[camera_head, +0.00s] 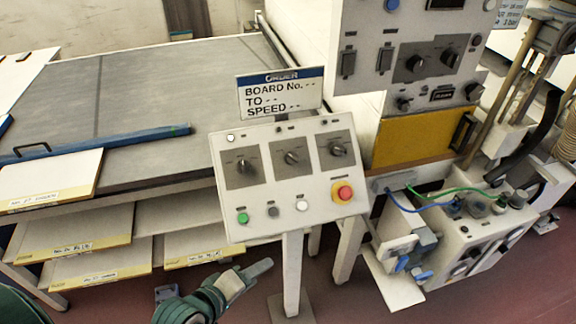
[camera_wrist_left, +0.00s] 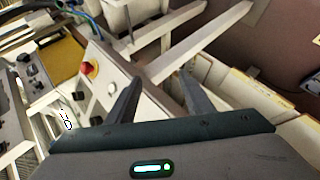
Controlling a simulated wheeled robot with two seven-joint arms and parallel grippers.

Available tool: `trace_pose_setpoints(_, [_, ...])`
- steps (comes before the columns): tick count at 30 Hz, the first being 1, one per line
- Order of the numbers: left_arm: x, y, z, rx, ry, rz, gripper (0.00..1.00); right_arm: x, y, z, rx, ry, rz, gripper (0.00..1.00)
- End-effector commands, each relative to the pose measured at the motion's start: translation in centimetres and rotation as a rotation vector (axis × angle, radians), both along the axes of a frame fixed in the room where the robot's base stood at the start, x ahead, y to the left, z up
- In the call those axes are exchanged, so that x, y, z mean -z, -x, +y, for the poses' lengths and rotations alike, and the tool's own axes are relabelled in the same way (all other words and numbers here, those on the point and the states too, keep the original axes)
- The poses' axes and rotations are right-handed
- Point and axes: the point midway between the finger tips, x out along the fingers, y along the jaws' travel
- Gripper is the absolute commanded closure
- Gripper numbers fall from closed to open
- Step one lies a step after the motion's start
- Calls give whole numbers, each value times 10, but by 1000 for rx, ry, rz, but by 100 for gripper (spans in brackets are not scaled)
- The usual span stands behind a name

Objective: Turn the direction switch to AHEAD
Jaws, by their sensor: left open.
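The white control panel (camera_head: 258,195) stands on a post in the middle of the head view. It carries three dark rotary knobs: left (camera_head: 243,166), middle (camera_head: 291,157) and right (camera_head: 338,149). Their labels are too small to read, so I cannot tell which is the direction switch or where it points. My left gripper (camera_head: 245,278) is below the panel's lower left edge, apart from the knobs. In the left wrist view its two fingers (camera_wrist_left: 160,88) are apart with nothing held, and part of the panel shows beyond them. My right gripper is not in view.
Below the knobs are green (camera_head: 243,218), grey (camera_head: 273,211) and white (camera_head: 302,206) buttons and a red mushroom button (camera_head: 344,192). An ORDER sign (camera_head: 280,95) stands behind the panel. A conveyor table (camera_head: 150,80) is left; a machine with cables (camera_head: 440,200) is right.

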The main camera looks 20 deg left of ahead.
Motion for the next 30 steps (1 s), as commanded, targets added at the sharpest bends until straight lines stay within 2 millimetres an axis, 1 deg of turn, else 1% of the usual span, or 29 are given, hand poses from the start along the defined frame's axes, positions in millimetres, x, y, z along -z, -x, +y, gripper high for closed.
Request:
trace_pose_setpoints(1, [-10,-9,1,-48,76,-27,53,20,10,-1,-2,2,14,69])
trace_pose_setpoints(3, [-23,-20,1,-115,195,-62,53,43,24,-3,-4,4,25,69])
trace_pose_setpoints(5, [-34,-28,2,-168,299,-89,53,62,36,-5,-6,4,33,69])
trace_pose_setpoints(6, [-41,-34,3,-202,368,-107,53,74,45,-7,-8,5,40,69])
trace_pose_setpoints(9, [-61,-47,7,-278,548,-150,53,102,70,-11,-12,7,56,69])
trace_pose_setpoints(11, [-73,-53,10,-317,660,-175,53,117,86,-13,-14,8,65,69])
trace_pose_setpoints(12, [-81,-58,12,-342,734,-190,53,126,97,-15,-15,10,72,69])
trace_pose_setpoints(15, [-100,-66,19,-394,915,-222,53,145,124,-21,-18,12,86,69])
trace_pose_setpoints(18, [-117,-72,24,-427,1070,-246,53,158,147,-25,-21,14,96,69])
trace_pose_setpoints(22, [-132,-77,30,-451,1210,-264,53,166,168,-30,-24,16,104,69])
trace_pose_setpoints(25, [-137,-78,33,-459,1262,-269,53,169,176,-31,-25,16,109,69])
trace_pose_setpoints(30, [-139,-78,34,-462,1282,-272,53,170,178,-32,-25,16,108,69])
